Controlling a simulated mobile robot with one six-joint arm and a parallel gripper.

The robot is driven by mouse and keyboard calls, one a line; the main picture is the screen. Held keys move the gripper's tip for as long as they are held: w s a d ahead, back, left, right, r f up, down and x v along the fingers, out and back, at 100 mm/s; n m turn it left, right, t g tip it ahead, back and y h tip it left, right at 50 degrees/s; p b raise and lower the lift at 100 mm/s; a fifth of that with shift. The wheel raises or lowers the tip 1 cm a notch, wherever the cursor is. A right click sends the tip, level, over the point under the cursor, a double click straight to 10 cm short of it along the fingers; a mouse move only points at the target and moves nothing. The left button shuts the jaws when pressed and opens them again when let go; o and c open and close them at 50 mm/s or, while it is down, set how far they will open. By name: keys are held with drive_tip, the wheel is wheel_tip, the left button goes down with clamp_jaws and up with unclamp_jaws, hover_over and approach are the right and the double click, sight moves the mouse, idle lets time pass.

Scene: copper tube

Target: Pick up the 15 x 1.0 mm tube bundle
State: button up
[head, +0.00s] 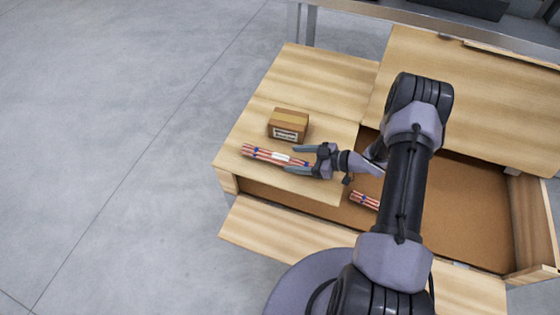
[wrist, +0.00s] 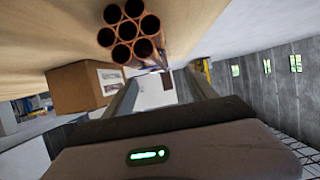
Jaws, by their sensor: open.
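A bundle of several copper tubes with blue bands and a white label (head: 262,153) lies on the wooden top in the head view. In the wrist view the open tube ends of the bundle (wrist: 128,31) face me, at the top of the picture against the wood. The label is too small to read, so I cannot tell its size marking. My gripper (head: 293,160) is open, with its fingers on either side of the bundle's right end as seen from the head. In the wrist view the bundle is off to one side of the finger gap (wrist: 165,92), and nothing is held.
A small cardboard box (head: 289,122) with a label stands just behind the bundle; it also shows in the wrist view (wrist: 82,88). A second banded copper bundle (head: 364,200) lies lower, in the open wooden compartment (head: 455,205), partly hidden. Bare wood (head: 325,80) is clear behind the box.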

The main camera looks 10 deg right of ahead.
sight(282, 157)
drive_tip(key=x, duration=0.2)
drive_tip(key=b+x, duration=0.2)
drive_tip(key=x, duration=0.1)
drive_tip(key=shift+w+a+f, duration=0.15)
drive_tip(key=shift+w+f, duration=0.1)
drive_tip(key=shift+f, duration=0.15)
drive_tip(key=shift+w+a, duration=0.25)
drive_tip(key=shift+a, duration=0.05)
clamp_jaws()
